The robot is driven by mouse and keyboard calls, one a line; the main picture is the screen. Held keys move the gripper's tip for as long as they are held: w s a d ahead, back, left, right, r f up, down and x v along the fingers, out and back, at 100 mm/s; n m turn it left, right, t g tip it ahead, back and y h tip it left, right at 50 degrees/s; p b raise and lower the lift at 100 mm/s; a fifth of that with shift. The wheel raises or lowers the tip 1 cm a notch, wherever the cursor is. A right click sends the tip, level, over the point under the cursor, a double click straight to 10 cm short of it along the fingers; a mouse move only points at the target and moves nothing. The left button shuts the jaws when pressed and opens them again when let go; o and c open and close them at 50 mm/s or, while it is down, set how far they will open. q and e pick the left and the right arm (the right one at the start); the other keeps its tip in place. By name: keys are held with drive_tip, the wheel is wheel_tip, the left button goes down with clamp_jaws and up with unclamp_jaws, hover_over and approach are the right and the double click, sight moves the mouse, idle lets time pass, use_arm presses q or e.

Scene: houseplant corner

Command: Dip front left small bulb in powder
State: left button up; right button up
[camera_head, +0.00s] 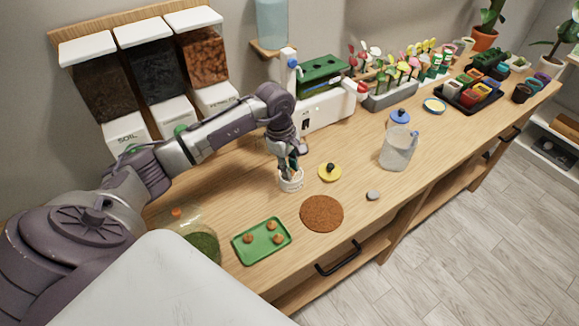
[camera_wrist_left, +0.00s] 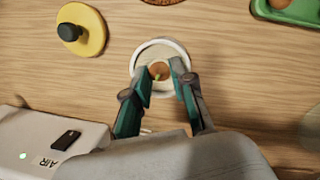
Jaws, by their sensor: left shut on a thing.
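My left gripper (camera_head: 290,166) points down over a small white jar (camera_head: 291,182) on the bench. In the left wrist view, the gripper (camera_wrist_left: 160,75) is shut on a small brown bulb (camera_wrist_left: 159,71) with a green shoot. The bulb shows inside the outline of the round jar rim (camera_wrist_left: 146,46). The fingertips are at the jar mouth; how deep the bulb sits, and the powder around it, I cannot tell. A green tray (camera_head: 245,254) holds three brown bulbs (camera_head: 277,239) nearer the front edge. My right gripper is not in view.
A yellow lid with dark knob (camera_head: 329,173) lies right of the jar. A cork mat (camera_head: 322,213), grey stone (camera_head: 373,195) and clear jug (camera_head: 396,152) are further right or forward. A white machine (camera_head: 325,115) stands behind. A glass terrarium (camera_head: 204,243) stands left of the tray.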

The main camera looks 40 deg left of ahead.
use_arm(q)
drive_tip(key=shift+s+f, duration=0.1)
drive_tip(key=shift+r+p, duration=0.55)
drive_tip(key=shift+r, duration=0.3)
drive_tip(key=shift+r+p, duration=1.2)
drive_tip(key=shift+r, duration=1.5)
